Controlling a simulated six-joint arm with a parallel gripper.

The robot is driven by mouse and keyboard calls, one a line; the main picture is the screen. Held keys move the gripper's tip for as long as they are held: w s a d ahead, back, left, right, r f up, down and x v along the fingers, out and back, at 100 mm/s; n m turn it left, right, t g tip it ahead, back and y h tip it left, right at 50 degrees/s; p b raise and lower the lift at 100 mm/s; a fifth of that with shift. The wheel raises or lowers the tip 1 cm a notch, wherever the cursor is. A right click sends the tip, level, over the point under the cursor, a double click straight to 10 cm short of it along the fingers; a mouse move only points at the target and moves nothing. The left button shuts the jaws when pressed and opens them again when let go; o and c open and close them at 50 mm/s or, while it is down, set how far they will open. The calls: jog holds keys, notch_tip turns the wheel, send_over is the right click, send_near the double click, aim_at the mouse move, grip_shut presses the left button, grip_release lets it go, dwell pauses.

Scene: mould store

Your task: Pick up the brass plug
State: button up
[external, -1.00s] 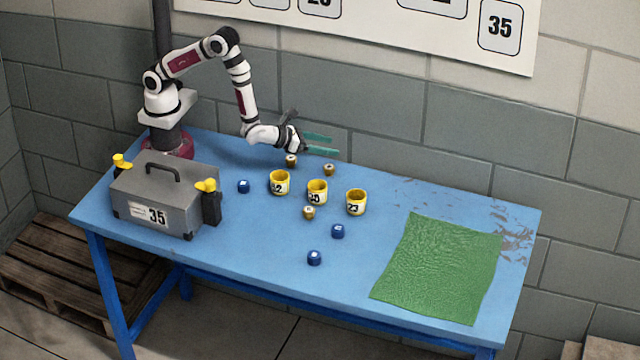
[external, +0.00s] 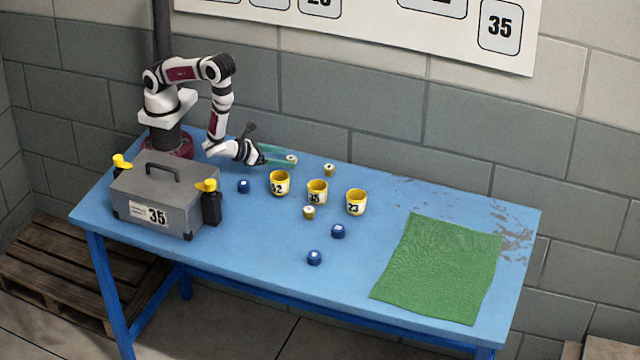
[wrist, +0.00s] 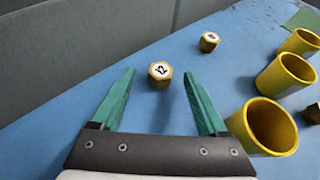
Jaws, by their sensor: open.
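Three brass plugs with white tops stand on the blue table. One brass plug (external: 291,160), marked 12 in the wrist view (wrist: 160,74), is at the fingertips of my gripper (external: 281,156). In the wrist view my gripper (wrist: 159,80) is open, its teal fingers on either side of this plug's place in the picture. The plug sits near the tips, and I cannot tell whether it is fully between them. A second brass plug (external: 328,170) stands to its right, and shows farther off in the wrist view (wrist: 209,42). A third brass plug (external: 309,212) stands nearer the front.
Three numbered yellow cups (external: 317,191) stand in a row; one cup (wrist: 266,126) is close to the right finger in the wrist view. Blue caps (external: 338,231) lie around. A grey toolbox (external: 166,197) stands at left and a green cloth (external: 437,268) lies at right.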

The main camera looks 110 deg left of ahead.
jog(key=shift+x, duration=0.9)
jog(key=shift+r, duration=0.1)
grip_shut()
